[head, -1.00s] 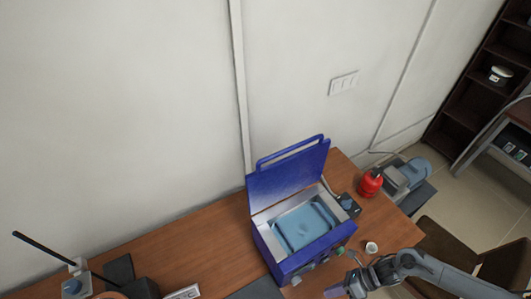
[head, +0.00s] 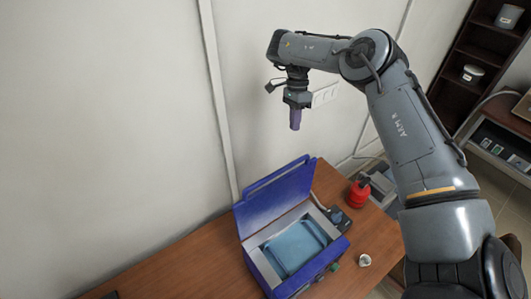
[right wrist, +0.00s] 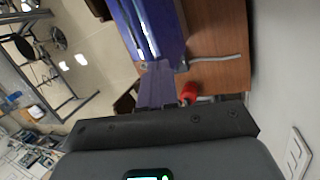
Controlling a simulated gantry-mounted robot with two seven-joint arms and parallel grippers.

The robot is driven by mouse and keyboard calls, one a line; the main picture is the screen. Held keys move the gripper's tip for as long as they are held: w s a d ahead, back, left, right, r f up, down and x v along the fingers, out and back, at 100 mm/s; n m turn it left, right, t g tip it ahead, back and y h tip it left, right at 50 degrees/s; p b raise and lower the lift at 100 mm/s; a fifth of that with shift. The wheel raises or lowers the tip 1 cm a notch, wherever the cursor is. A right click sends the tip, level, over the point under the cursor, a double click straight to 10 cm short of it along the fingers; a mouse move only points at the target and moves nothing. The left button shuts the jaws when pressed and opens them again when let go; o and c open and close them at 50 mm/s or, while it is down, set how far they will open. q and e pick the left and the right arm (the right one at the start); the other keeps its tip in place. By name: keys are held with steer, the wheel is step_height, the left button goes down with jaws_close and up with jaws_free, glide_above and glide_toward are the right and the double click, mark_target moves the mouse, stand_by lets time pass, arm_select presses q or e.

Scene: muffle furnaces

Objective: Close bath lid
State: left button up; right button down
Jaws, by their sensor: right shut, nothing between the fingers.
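A blue water bath (head: 262,266) stands on the wooden table in the head view. Its blue lid (head: 277,195) is open and upright at the back, with a bar handle along the top edge. The basin (head: 294,248) shows light blue inside. My right gripper (head: 295,120) is raised above and behind the lid, near the wall, apart from it. Its purple fingers point down and are shut and empty. In the right wrist view the fingers (right wrist: 158,85) show beside part of the blue bath lid (right wrist: 150,25). My left gripper is not in view.
A red bottle (head: 359,190) and a grey-blue device stand right of the bath. A small white cup (head: 365,260) is near the table's front right. The wall (head: 110,120) is close behind the lid. The table (head: 185,265) left of the bath is clear.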

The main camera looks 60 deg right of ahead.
steer(key=w+a+r+n+g+h, duration=0.1)
steer(key=w+a+r+n+h, duration=0.1)
steer(key=w+a, duration=0.5)
steer(key=s+a+f+b, duration=0.2)
steer(key=s+f+b, duration=0.5)
steer(key=f, duration=0.3)
steer(key=shift+a+f, duration=0.3)
steer(key=shift+f, duration=0.1)
steer(key=shift+a, duration=0.1)
